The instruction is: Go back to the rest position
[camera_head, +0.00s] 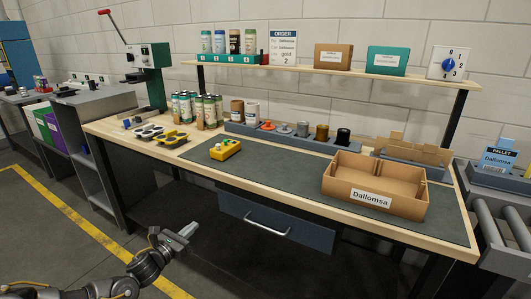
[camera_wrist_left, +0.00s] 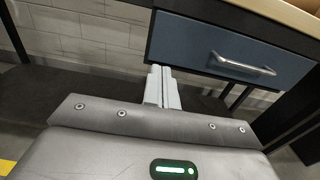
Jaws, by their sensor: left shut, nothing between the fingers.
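My left gripper (camera_head: 187,231) is low at the front left in the head view, in front of the workbench and below its top. Its fingers are together and empty. In the left wrist view the closed fingers (camera_wrist_left: 162,88) point toward the space beside the blue drawer (camera_wrist_left: 232,50). The gripper is apart from the bench and touches nothing that I can see. My right gripper is in neither view.
The workbench top (camera_head: 290,209) carries an open carton (camera_head: 374,184), a yellow device (camera_head: 225,149), several cans (camera_head: 197,109) and black and yellow can holders (camera_head: 172,139). The drawer (camera_head: 275,219) is shut. A yellow floor line (camera_head: 95,232) runs left. A roller conveyor (camera_head: 502,225) stands right.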

